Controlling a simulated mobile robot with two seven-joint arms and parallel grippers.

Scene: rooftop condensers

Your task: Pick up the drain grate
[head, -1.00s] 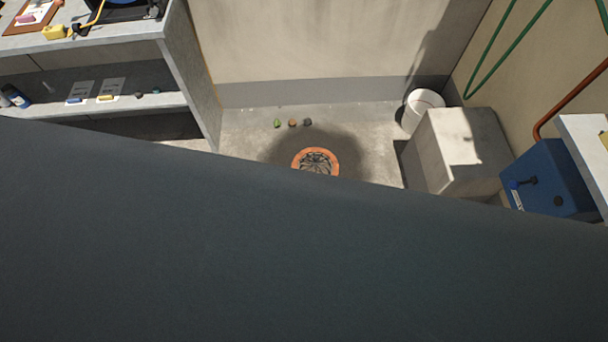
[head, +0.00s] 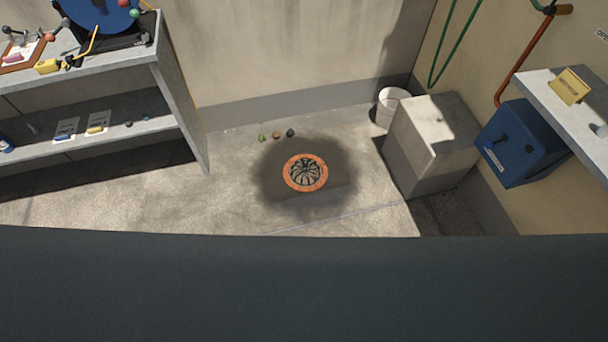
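The drain grate (head: 305,172) is a dark, ribbed dome set inside an orange ring (head: 291,181) on the concrete floor. It lies near the middle of the head view, with a dark, wet-looking patch (head: 268,180) around it. Neither of my grippers shows in the head view. A large dark surface fills the bottom of the picture and hides the floor there.
Several small pebble-like bits (head: 276,135) lie behind the drain. A white bucket (head: 391,106) and a concrete block (head: 432,145) stand to its right, near a blue box (head: 523,143). A grey shelf unit (head: 178,90) stands at left.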

